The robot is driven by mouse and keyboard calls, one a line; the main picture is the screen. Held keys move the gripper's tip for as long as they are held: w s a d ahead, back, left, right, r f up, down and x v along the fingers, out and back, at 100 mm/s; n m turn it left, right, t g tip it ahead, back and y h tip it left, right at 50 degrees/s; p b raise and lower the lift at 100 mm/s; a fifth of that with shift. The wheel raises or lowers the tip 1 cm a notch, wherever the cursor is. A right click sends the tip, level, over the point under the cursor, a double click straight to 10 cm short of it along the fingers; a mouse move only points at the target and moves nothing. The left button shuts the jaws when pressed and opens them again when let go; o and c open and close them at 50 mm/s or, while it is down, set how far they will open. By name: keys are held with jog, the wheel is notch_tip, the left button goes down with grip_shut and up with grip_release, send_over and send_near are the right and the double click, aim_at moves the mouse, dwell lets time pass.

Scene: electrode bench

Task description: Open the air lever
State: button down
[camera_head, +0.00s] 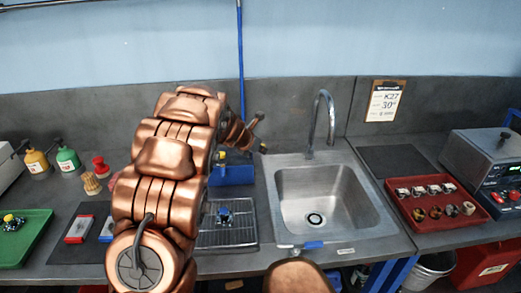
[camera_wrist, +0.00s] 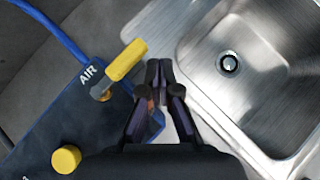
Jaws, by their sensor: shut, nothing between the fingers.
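The air lever (camera_wrist: 126,62) has a yellow handle on a brass fitting, beside the white "AIR" label on a dark blue box (camera_wrist: 60,125). In the wrist view its handle slants up and to the right. My gripper (camera_wrist: 158,68) is shut and empty, with its fingertips just right of the handle; I cannot tell whether they touch it. In the head view the blue box (camera_head: 232,174) stands left of the sink, and my arm hides part of the area around it.
A steel sink (camera_head: 330,205) with a tall faucet (camera_head: 320,120) is right of the box. A yellow knob (camera_wrist: 66,159) sits on the box's near part. A blue hose (camera_wrist: 55,32) runs behind it. A wire rack (camera_head: 235,238) lies in front.

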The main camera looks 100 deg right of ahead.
jog(key=w+a+r+b, duration=0.1)
jog(key=a+r+b, duration=0.2)
jog(key=a+r, duration=0.4)
jog(key=shift+w+a, duration=0.15)
jog(key=shift+a, duration=1.35)
